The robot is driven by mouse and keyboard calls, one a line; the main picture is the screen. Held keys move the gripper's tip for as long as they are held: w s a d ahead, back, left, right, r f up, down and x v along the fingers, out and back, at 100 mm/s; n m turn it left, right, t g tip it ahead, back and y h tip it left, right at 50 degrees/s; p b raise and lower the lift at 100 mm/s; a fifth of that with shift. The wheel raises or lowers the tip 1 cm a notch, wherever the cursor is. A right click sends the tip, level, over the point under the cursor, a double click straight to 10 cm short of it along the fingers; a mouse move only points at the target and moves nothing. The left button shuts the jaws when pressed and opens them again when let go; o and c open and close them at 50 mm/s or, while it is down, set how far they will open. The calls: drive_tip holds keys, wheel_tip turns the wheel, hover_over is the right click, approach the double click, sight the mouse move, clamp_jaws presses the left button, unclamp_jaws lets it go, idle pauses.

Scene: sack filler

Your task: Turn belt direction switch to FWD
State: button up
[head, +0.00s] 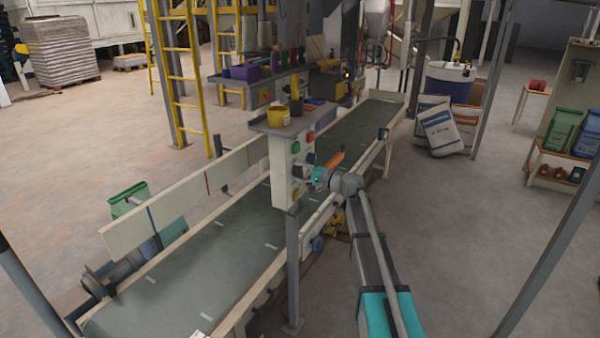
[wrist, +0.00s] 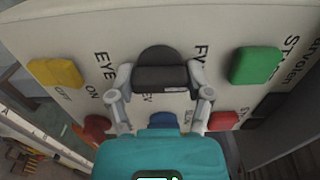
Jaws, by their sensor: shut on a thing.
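The control panel (head: 281,170) is a cream box on a post beside the conveyor belt. In the wrist view its face (wrist: 222,30) fills the picture. A black switch knob (wrist: 160,72) on it sits between the fingers of my gripper (wrist: 162,84), which is shut on it. A label starting with F is partly readable just right of the knob; other lettering beside it is partly hidden by the fingers. I cannot tell which way the knob points. In the head view my gripper (head: 307,174) meets the panel's right-hand face, and the knob is hidden there.
The belt (head: 215,262) runs behind the panel post.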

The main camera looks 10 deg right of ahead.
idle(0.4)
drive_tip(key=o, duration=1.1)
drive_tip(key=shift+o, duration=0.2)
drive_tip(key=shift+d, duration=0.1)
drive_tip(key=v, duration=1.1)
drive_tip(key=shift+s+d, duration=0.25)
drive_tip(key=shift+d, duration=0.05)
